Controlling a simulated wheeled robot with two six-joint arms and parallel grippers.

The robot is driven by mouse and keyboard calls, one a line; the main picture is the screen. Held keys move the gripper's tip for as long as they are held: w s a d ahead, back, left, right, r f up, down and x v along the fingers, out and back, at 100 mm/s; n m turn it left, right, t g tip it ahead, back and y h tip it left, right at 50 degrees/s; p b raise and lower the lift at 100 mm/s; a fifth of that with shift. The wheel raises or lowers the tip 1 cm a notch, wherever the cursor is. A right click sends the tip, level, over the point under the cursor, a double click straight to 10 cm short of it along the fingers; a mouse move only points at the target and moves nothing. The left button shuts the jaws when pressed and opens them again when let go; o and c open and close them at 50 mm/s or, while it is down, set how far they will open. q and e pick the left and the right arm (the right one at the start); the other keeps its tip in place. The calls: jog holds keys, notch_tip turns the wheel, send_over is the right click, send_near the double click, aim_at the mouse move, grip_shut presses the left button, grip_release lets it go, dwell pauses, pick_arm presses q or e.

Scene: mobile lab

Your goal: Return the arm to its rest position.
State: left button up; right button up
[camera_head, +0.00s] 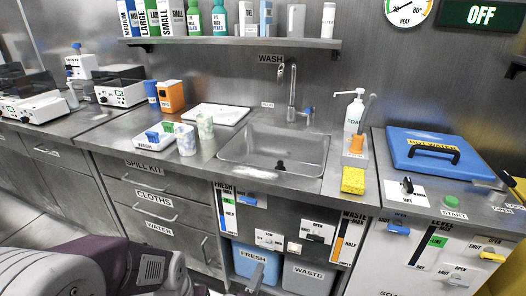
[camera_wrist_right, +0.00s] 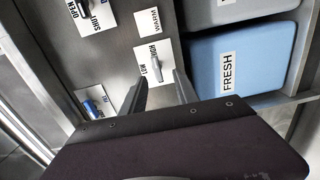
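My right gripper shows best in the right wrist view (camera_wrist_right: 161,82). Its two dark fingers are apart, with nothing between them. They lie in front of the low cabinet front, near the LOW/HIGH switch (camera_wrist_right: 153,64) and the blue FRESH container (camera_wrist_right: 212,68). Whether they touch anything cannot be told. In the head view a grey finger-like part (camera_head: 257,279) shows low in front of the FRESH container. White and purple links of mine fill the lower left there. My left gripper does not show.
The counter holds a sink (camera_head: 240,150), a WASH tray (camera_head: 153,146), a yellow sponge (camera_head: 353,180) and a blue HOT WATER lid (camera_head: 410,142). Below are drawers with handles, switch panels and a WASTE container (camera_head: 308,279). Floor shows at far left (camera_head: 35,225).

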jog(key=s+d+r+m+g+h, duration=0.25)
jog(key=d+g, duration=0.35)
jog(key=d, duration=0.4)
jog(key=s+d+r+m+g+h, duration=0.1)
jog(key=s+d+m+g+h, duration=0.25)
jog(key=d+g, duration=0.4)
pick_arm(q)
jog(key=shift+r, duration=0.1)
pick_arm(e)
jog(key=s+d+r+m+g+y, duration=0.2)
jog(key=s+r+m+y, duration=0.4)
jog(key=s+y, duration=0.5)
jog(key=shift+d+r+m+y, duration=0.3)
jog(key=shift+m+y, duration=0.2)
jog(key=shift+m, duration=0.7)
jog(key=shift+w, duration=0.1)
